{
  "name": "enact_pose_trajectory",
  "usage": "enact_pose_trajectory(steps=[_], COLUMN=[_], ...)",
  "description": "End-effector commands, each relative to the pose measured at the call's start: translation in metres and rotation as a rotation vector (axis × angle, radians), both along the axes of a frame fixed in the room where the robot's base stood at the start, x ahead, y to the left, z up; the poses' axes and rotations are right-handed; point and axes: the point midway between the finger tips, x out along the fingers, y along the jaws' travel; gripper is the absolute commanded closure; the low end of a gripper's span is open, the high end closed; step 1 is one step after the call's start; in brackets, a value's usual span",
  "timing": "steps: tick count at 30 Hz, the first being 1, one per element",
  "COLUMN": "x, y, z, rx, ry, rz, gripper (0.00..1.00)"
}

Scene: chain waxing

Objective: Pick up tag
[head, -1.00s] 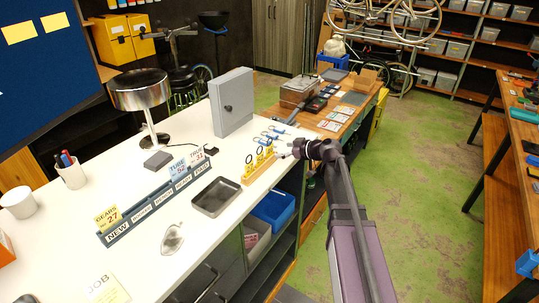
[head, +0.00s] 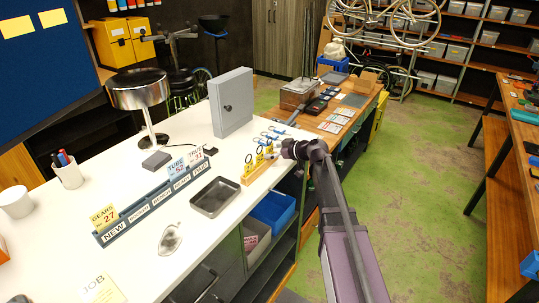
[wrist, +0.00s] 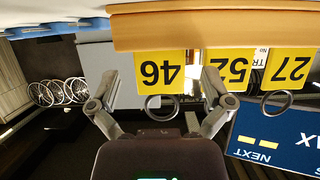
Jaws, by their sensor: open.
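Several yellow number tags with dark rings stand in a row in a wooden holder (head: 257,174) at the bench's right edge. In the wrist view the picture is upside down and shows tag 46 (wrist: 160,71), tag 52 (wrist: 236,66) and tag 27 (wrist: 289,66) hanging from the holder (wrist: 215,30). My gripper (wrist: 160,78) is open, with one finger on each side of tag 46; I cannot tell whether they touch it. The right finger overlaps part of tag 52. In the head view my gripper (head: 288,149) is just right of the tags.
Blue-ended tools (head: 272,135) lie behind the holder. A dark tray (head: 214,197) and a labelled sorting rack (head: 152,202) with numbered cards stand to the left. Green floor (head: 425,190) is open to the right.

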Motion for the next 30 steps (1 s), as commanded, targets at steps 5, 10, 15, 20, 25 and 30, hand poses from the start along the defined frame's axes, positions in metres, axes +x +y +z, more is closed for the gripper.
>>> enact_pose_trajectory(steps=[5, 10, 15, 20, 25, 30], x=[0.0, 0.0, 0.0, 0.0, 0.0001, 0.0001], y=[0.0002, 0.0, 0.0, -0.0001, -0.0001, -0.0001], z=[0.0003, 0.0003, 0.0003, 0.0004, 0.0002, 0.0002], rx=[0.0, 0.0, 0.0, 0.0, 0.0, 0.0], ry=[0.0, 0.0, 0.0, 0.0, 0.0, 0.0], rz=[0.0, 0.0, 0.0, 0.0, 0.0, 0.0], gripper=[0.0, 0.0, 0.0, 0.41, 0.57, 0.57])
